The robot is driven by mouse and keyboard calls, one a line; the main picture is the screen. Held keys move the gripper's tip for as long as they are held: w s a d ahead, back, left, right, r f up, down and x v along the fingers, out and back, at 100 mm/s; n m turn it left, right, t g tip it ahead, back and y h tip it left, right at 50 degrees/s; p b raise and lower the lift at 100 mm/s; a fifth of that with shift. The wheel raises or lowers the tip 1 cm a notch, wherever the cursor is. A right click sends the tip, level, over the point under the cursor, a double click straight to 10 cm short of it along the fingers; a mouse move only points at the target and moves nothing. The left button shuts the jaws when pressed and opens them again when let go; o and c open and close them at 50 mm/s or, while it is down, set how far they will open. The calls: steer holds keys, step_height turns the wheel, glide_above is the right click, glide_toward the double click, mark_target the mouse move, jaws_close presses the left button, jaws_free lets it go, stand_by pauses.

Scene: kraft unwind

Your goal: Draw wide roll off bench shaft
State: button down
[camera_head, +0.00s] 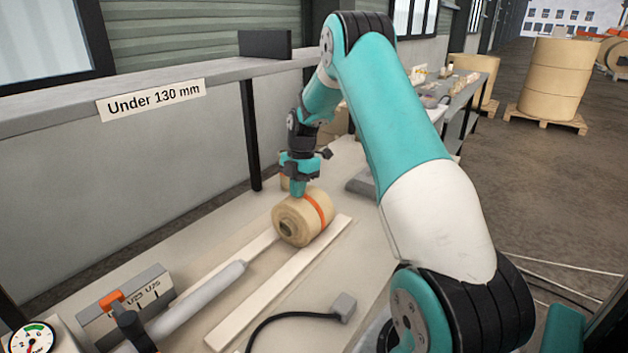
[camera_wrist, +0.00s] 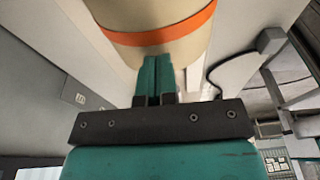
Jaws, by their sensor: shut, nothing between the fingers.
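The wide roll (camera_head: 291,222), tan kraft paper with an orange band, lies on its side on the bench, its core facing the near left. A pale grey shaft (camera_head: 205,296) with a thin tip points toward that core; whether the tip enters it I cannot tell. My gripper (camera_head: 299,189) is shut and empty, pointing down at the roll's far upper side. In the wrist view, the closed teal fingers (camera_wrist: 155,75) reach the edge of the roll (camera_wrist: 165,50) in the picture; contact is unclear. The fingertips are partly hidden in the head view.
Pale rails (camera_head: 285,282) run along the bench beside the shaft. A shelf labelled "Under 130 mm" (camera_head: 150,100) overhangs the left side. A grey block with a black cable (camera_head: 343,306) lies at front right. A scale block with an orange lever (camera_head: 135,298) and a gauge (camera_head: 33,338) stand front left.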

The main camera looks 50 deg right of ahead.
steer(key=w+d+b, duration=0.1)
steer(key=d+b, duration=0.1)
steer(key=d, duration=0.8)
steer(key=shift+w+d+b, duration=0.15)
steer(key=shift+w+b, duration=0.05)
steer(key=shift+b, duration=0.15)
steer(key=shift+r, duration=0.1)
